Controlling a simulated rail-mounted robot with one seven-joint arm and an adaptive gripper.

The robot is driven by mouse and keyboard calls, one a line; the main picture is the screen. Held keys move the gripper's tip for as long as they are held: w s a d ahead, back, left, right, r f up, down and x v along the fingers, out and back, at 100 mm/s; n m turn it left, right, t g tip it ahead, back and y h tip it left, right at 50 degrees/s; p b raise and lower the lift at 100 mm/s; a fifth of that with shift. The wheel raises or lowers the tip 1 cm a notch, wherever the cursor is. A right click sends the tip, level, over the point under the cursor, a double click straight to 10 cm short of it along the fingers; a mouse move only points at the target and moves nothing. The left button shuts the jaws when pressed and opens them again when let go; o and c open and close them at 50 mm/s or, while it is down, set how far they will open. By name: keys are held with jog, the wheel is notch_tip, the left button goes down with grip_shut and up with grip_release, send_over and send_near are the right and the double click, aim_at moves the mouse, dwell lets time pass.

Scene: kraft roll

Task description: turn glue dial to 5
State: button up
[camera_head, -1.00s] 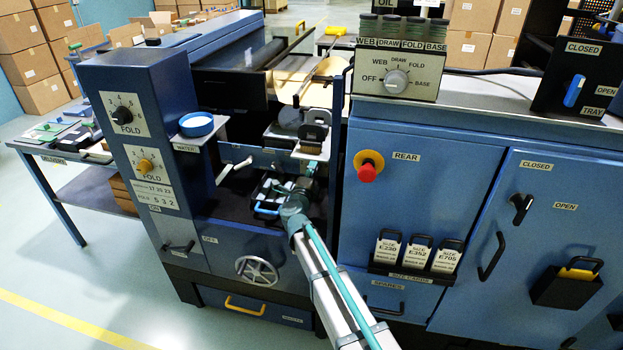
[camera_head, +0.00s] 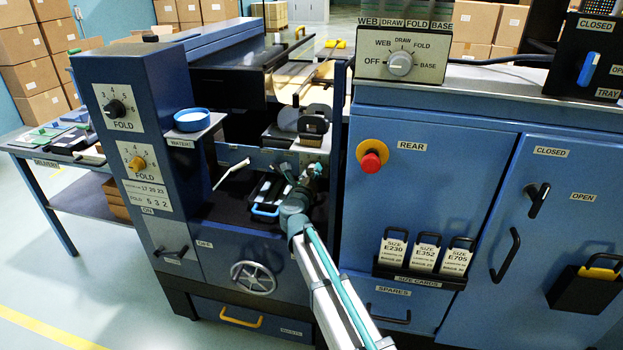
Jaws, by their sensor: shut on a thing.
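My gripper (camera_head: 304,176) is in the open bay of the blue machine, at its right side near the blue crossbar (camera_head: 257,158). Its fingers are small and partly hidden by my wrist. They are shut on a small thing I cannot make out. A numbered dial with a black knob (camera_head: 115,109), labelled FOLD, is on the left column. No label reading GLUE is legible, so I cannot tell which dial is the glue dial.
A blue-handled block (camera_head: 265,212) sits in the bay left of my wrist. A pale lever (camera_head: 231,173) sticks out nearby. A red stop button (camera_head: 371,161) and selector knob (camera_head: 400,63) are to the right.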

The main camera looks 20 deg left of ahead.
jog(key=shift+w+r+m+b, duration=0.1)
jog(key=shift+m+b, duration=0.2)
jog(key=shift+m, duration=0.2)
jog(key=o, duration=1.2)
jog(key=shift+c, duration=0.2)
jog(key=shift+s, duration=0.2)
jog(key=s+d, duration=0.1)
jog(key=s, duration=1)
jog(key=shift+s+d, duration=0.25)
jog(key=shift+s, duration=0.05)
